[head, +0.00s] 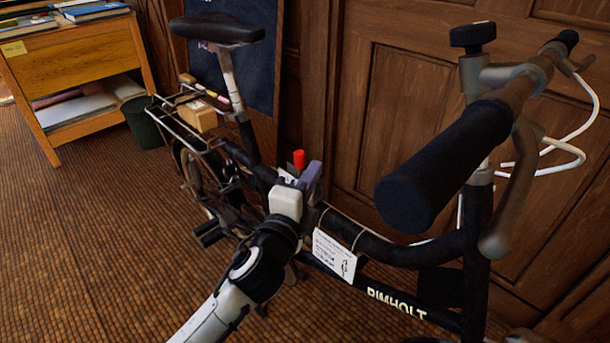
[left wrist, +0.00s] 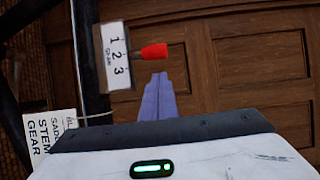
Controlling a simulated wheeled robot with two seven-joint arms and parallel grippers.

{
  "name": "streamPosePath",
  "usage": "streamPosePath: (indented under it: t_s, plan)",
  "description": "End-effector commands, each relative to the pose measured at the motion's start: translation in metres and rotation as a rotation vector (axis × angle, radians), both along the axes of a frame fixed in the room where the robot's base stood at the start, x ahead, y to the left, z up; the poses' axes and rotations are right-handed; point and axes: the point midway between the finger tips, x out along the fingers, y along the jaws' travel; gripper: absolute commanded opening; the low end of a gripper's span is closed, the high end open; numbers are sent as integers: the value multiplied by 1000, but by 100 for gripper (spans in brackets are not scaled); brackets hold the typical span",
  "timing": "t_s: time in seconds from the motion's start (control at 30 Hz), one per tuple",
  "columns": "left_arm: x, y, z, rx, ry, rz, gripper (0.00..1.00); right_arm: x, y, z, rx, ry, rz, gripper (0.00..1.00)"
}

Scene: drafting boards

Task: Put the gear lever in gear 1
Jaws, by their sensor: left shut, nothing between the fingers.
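The gear lever has a red knob (head: 299,159), which also shows in the left wrist view (left wrist: 153,51). It stands out from a small plate (left wrist: 116,57) marked 1, 2, 3 on the bicycle's dark frame tube. In the left wrist view the knob looks about level with the 2. My left gripper (head: 312,174) is shut and empty, close to the lever. Its purple fingers (left wrist: 160,78) end just below the knob in the left wrist view, on the 3 side. I cannot tell whether they touch it. My right gripper is not in view.
The bicycle's handlebar (head: 450,165) juts out at the right, its saddle (head: 217,28) stands behind. A paper tag (head: 334,255) hangs on the frame. Wooden panelling (head: 400,100) is close behind. A wooden bookcase (head: 80,65) is at far left. The floor at left is clear.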

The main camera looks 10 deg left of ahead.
Motion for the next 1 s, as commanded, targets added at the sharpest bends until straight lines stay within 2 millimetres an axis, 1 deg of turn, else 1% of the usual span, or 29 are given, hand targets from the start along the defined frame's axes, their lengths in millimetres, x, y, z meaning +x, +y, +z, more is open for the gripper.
streamPosePath:
  t_s: [0.1,0.2,0.53,0.67,0.7,0.73,0.8,0.87,1.0]
  plan:
    - [5,10,0,1,-2,-1,0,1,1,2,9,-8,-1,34]
    - [6,14,1,-1,-1,-2,0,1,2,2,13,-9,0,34]
    - [7,15,1,-2,-1,-1,0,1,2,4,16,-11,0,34]
    - [8,17,5,-16,11,-1,0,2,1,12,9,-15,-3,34]
    - [9,18,7,-28,20,0,0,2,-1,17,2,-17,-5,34]
    - [10,19,8,-39,30,0,0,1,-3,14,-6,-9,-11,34]
    - [12,22,12,-71,53,-1,0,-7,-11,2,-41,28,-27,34]
    - [14,25,14,-101,77,0,0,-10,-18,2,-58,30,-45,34]
    - [19,32,16,-175,130,1,0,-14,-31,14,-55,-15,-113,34]
